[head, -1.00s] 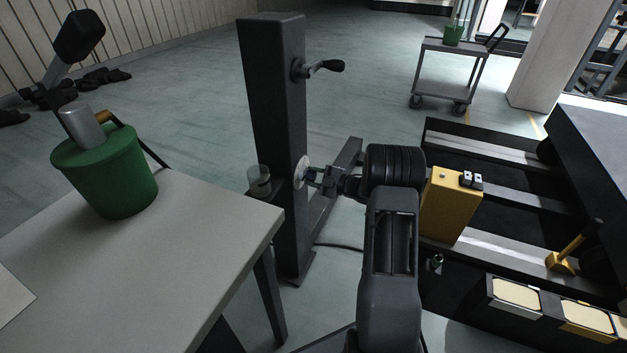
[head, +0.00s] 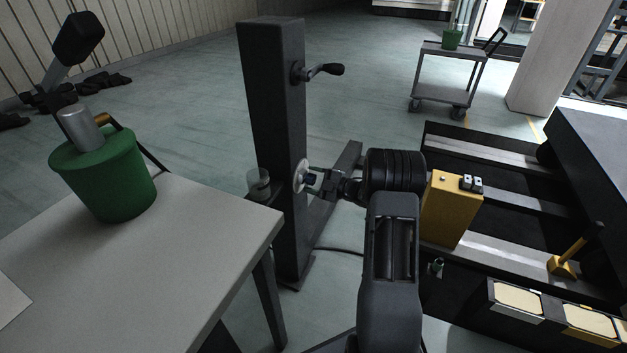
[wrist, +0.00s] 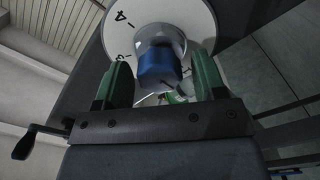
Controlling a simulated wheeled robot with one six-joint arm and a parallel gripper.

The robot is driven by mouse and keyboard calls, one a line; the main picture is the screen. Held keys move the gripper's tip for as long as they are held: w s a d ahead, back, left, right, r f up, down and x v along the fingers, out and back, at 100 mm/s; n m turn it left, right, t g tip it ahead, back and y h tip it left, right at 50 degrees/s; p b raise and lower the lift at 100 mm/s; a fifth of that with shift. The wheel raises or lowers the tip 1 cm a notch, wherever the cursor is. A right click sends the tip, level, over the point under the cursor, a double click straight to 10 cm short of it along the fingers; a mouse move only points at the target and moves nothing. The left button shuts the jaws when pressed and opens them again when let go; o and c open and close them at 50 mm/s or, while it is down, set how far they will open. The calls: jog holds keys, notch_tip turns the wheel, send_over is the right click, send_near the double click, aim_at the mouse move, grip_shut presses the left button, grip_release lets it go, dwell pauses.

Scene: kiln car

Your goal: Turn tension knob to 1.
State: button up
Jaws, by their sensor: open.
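The tension knob (wrist: 160,66) is blue with a rounded, clear or silvery collar behind it, on a round white dial (wrist: 195,18). The dial is on the side of a dark post (head: 272,130). My gripper (wrist: 163,80) is open, its green fingers on either side of the knob with narrow gaps. In the head view my gripper (head: 316,180) reaches the dial, and the knob is small and partly hidden there. The pointer's setting is unclear.
A crank handle (head: 322,70) sticks out of the post above the dial. A cup (head: 258,184) stands on a small ledge beside the post. A table (head: 200,250) with a green bucket (head: 108,180) is at left; a yellow box (head: 450,210) is at right.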

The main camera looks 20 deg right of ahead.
jog(key=p+v, duration=0.3)
jog(key=v, duration=1)
jog(key=shift+s+d, duration=0.25)
jog(key=shift+s, duration=0.1)
